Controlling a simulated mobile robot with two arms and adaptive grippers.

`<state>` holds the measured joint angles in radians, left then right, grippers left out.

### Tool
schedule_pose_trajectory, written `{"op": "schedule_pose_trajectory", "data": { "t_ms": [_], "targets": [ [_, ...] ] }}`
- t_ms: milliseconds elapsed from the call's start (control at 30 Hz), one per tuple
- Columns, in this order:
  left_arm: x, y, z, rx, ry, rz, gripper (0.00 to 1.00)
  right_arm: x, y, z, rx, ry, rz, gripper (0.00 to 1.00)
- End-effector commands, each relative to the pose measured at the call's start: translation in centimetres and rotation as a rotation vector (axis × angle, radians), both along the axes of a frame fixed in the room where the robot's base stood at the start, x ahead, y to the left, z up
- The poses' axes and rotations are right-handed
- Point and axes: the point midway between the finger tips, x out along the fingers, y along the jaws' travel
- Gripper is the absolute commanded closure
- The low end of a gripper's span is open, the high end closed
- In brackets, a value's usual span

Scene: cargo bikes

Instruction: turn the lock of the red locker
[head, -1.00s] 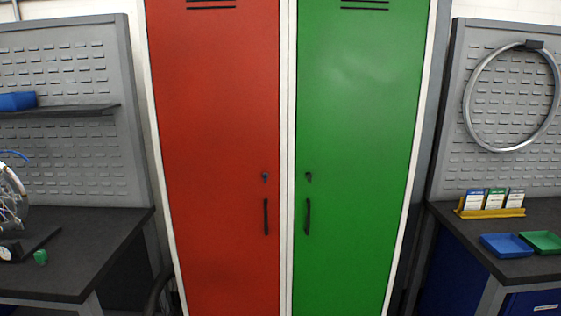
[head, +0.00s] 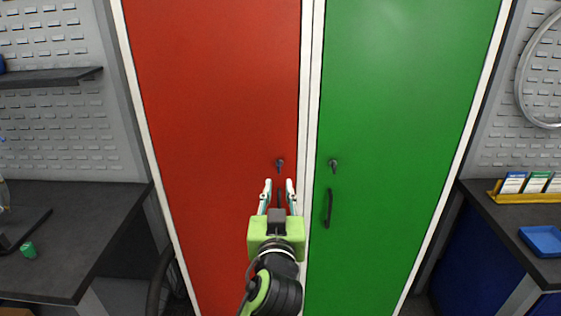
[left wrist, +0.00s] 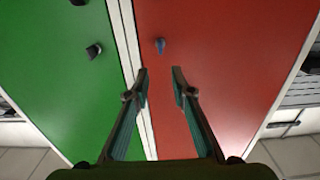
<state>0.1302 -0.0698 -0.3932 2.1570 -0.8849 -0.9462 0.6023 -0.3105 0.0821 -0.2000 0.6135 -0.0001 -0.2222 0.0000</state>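The red locker (head: 210,110) stands left of the green locker (head: 400,110), and both doors look shut. The small dark lock (head: 280,163) of the red locker sits near its right edge, above its dark handle (head: 279,198), which is partly hidden by my gripper. My left gripper (head: 278,184) is open and empty in front of the red door, with its fingertips just below the lock in the head view. The left wrist view, upside down, shows the lock (left wrist: 160,45) beyond the gap between the open fingers (left wrist: 162,74), apart from them. My right gripper is not in view.
The green locker has its own lock (head: 333,164) and handle (head: 328,208) close by. A dark workbench (head: 75,215) stands at the left. Another bench with a blue tray (head: 543,240) stands at the right.

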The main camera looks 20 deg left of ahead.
Motion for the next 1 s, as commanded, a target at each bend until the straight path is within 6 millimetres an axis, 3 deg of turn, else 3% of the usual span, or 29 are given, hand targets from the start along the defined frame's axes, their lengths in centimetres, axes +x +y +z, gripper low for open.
{"op": "schedule_pose_trajectory", "data": {
  "t_ms": [200,500,967,1000],
  "targets": [
    [4.5,1.5,0.4,0.006,0.002,0.003,0.78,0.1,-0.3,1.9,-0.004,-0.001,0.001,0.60],
    [8.6,2.5,0.1,0.002,0.003,0.000,0.78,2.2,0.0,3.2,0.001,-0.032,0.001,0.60],
    [9.5,2.8,0.0,0.001,0.001,0.000,0.78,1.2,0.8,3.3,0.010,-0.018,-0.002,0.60],
    [9.5,2.8,0.0,0.001,0.001,0.000,0.88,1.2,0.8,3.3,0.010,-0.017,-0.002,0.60]
  ]
}}
